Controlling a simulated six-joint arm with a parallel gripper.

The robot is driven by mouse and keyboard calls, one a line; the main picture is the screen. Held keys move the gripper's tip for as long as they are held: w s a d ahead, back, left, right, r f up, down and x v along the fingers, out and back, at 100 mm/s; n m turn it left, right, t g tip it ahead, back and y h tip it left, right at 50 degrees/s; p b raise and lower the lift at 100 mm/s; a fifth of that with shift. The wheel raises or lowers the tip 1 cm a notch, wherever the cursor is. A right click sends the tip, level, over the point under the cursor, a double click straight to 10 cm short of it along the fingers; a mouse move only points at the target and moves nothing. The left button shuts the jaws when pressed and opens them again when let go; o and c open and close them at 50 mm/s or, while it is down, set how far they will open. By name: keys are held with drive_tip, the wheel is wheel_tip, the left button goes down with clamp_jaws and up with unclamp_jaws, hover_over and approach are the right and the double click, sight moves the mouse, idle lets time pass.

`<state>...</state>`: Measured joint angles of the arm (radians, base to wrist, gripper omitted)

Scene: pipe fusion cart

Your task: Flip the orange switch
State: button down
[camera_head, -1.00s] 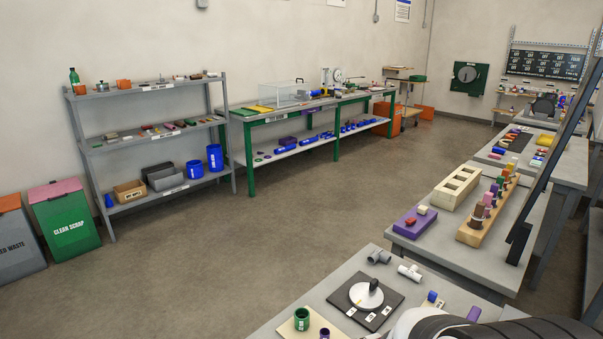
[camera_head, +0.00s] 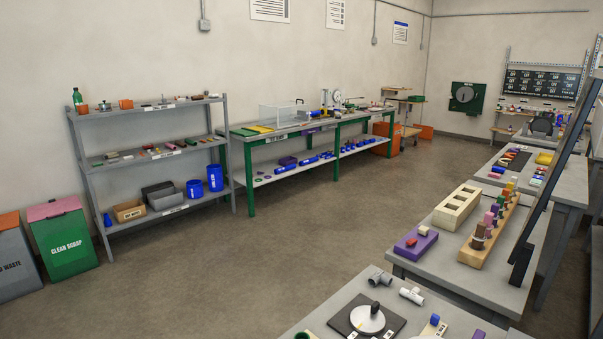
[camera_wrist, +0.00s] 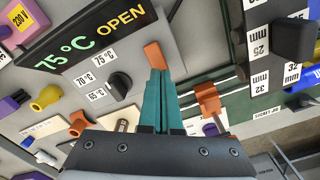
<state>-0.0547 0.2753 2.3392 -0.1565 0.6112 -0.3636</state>
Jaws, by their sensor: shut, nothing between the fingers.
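In the wrist view, my gripper (camera_wrist: 157,76) has teal fingers that are shut together and empty. A small orange block-shaped piece (camera_wrist: 154,55), which looks like the orange switch, sits right at the fingertips on the grey panel (camera_wrist: 185,45). I cannot tell whether the fingers touch it. A second orange piece (camera_wrist: 207,98), bracket-shaped with a metal rod, is to the right of the fingers. Which way the switch is set is not clear. Neither my gripper nor the switch shows in the head view.
Left of the fingers are a black display (camera_wrist: 90,42) reading 75 °C OPEN and a black knob (camera_wrist: 119,86). A black block (camera_wrist: 290,40) with size labels stands at right. Yellow (camera_wrist: 46,98) and orange (camera_wrist: 78,124) parts lie at lower left.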

drive_tip(key=shift+f, duration=1)
idle(0.8)
drive_tip(key=shift+r, duration=3.55)
